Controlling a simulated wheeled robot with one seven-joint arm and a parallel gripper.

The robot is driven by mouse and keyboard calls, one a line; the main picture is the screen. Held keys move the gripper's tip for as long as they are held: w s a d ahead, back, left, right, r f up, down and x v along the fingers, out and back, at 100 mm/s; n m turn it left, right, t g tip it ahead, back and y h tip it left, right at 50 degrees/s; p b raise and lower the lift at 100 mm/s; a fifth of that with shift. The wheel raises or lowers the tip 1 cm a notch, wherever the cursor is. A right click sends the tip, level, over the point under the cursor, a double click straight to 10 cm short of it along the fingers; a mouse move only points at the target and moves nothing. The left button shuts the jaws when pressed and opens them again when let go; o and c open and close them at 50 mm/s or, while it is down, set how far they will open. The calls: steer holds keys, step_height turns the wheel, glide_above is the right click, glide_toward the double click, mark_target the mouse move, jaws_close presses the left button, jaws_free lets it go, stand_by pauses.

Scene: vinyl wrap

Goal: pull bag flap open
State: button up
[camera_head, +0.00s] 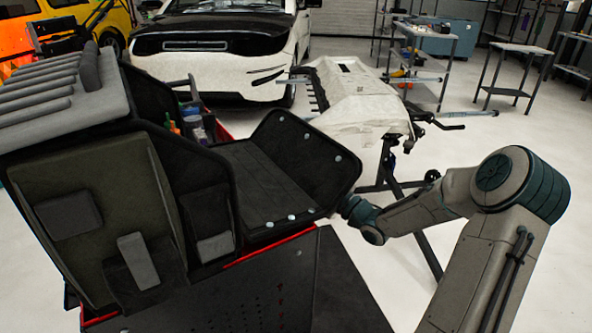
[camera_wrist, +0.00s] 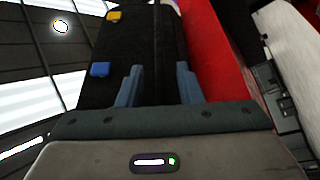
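The black bag (camera_head: 207,200) stands on a dark cart at the left, with its side opening toward the right. Its flap (camera_head: 312,165), a stiff black panel with pale studs along the edge, sticks out to the right, tilted upward. My gripper (camera_head: 352,207) is at the flap's lower right edge; its fingertips are hidden behind the flap in the head view. In the wrist view my gripper (camera_wrist: 160,85) shows two blue-grey fingers spread apart, with a black surface (camera_wrist: 155,45) beyond and between them. I see no clear grasp on the flap.
The cart (camera_head: 250,290) has a red edge under the bag. Small bottles and tools (camera_head: 190,125) stand behind the bag. A white car hood on a stand (camera_head: 355,95) is behind the flap. Open floor (camera_head: 500,130) lies to the right.

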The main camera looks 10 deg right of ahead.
mark_target(299, 168)
steer(key=x, duration=0.5)
jaws_close()
stand_by(1.4)
